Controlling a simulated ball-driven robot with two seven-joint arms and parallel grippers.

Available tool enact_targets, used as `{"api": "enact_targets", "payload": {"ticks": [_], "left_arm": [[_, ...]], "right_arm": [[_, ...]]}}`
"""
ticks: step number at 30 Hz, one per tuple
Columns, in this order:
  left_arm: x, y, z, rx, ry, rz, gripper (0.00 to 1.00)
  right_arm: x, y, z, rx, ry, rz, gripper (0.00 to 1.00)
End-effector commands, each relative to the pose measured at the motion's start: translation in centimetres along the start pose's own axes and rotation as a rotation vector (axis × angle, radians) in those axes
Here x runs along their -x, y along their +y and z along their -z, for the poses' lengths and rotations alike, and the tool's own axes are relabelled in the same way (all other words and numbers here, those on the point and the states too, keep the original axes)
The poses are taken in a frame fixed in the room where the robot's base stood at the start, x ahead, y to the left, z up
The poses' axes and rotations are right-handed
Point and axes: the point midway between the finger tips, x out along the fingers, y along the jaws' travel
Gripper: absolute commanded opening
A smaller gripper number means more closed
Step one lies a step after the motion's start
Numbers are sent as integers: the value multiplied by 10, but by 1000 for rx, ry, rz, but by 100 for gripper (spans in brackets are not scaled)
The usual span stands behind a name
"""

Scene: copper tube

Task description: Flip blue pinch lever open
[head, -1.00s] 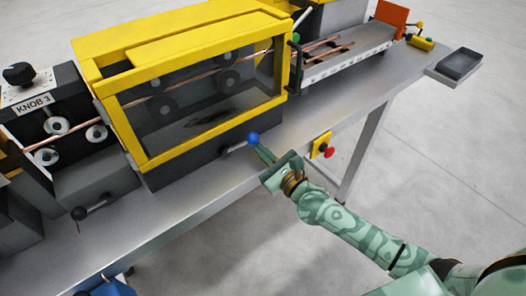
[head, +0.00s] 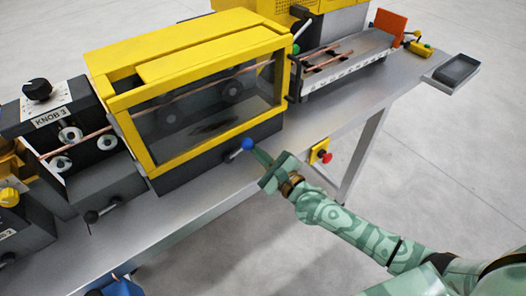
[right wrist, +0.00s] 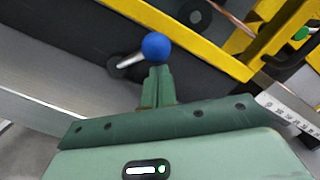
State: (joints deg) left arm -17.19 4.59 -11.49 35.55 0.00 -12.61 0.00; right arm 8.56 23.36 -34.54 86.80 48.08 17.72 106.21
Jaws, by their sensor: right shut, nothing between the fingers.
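The blue pinch lever (head: 247,144) is a blue ball on a short metal rod, on the dark front base below the yellow-framed box. In the right wrist view the blue ball (right wrist: 156,47) sits just beyond my fingertips, with its rod running left to a dark pivot. My right gripper (head: 260,157) is shut and empty, with its tips at or very near the ball's right side. In the right wrist view the closed fingers (right wrist: 157,72) point at the ball; whether they touch it I cannot tell. My left gripper is not in view.
The yellow-framed box (head: 200,95) with clear panels stands behind the lever. A black-knobbed lever (head: 91,216) is at lower left. A red button on a yellow box (head: 321,151) is on the table front to the right. A grey tray (head: 455,72) lies at the far right.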

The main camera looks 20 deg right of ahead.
Motion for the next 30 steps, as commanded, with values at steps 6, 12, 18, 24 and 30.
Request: {"api": "enact_targets", "payload": {"ticks": [6,12,18,24,30], "left_arm": [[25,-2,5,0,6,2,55],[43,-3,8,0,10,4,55],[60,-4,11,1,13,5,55],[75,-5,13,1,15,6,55],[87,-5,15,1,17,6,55]], "right_arm": [[-2,-3,-20,203,-4,-15,0],[-3,0,-33,393,-3,-30,0],[-4,6,-45,580,-2,-46,0],[-5,14,-55,770,-2,-62,0],[-5,25,-64,959,-2,-78,0]]}}
